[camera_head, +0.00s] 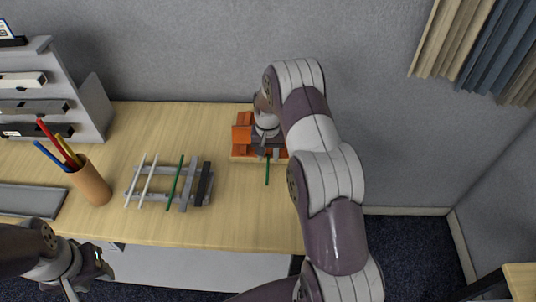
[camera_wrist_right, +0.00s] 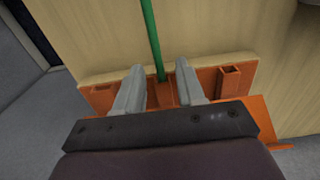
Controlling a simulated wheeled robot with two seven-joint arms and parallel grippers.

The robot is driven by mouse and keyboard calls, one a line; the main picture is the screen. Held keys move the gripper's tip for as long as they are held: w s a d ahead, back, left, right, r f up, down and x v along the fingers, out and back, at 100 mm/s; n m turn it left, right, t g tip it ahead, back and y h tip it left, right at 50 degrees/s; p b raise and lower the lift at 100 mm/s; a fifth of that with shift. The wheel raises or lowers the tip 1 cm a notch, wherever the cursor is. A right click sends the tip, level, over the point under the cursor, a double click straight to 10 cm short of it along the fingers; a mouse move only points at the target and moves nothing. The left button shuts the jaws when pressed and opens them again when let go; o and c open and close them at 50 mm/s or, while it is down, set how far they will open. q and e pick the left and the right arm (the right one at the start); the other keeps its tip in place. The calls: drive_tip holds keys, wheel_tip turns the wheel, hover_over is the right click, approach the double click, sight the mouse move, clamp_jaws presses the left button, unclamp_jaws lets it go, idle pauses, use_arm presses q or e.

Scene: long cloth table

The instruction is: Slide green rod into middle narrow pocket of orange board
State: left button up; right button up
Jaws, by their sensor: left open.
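The orange board (camera_head: 242,134) lies at the back right of the table, partly hidden by my right arm. It also shows in the right wrist view (camera_wrist_right: 208,76), with small square pockets along it. A thin green rod (camera_wrist_right: 151,35) meets the board at its middle pocket (camera_wrist_right: 165,95); how deep it sits I cannot tell. In the head view this rod (camera_head: 267,174) sticks out toward the front of the table. My right gripper (camera_wrist_right: 159,68) is open, with one finger on each side of the rod, apart from it. My left gripper (camera_head: 88,278) is open and empty, off the table's front edge.
A grey rack (camera_head: 133,193) holds pale rods, another green rod (camera_head: 174,182), a grey bar and a black bar. A brown cup (camera_head: 93,183) with pencils stands left of it. A grey shelf unit (camera_head: 92,105) is at far left. Table between rack and board is clear.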

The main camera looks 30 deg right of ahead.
sight(268, 158)
drive_tip(key=shift+r, duration=0.25)
wheel_tip(268, 158, up, 12)
drive_tip(key=b, duration=0.1)
drive_tip(key=shift+r, duration=0.1)
drive_tip(key=shift+c, duration=0.3)
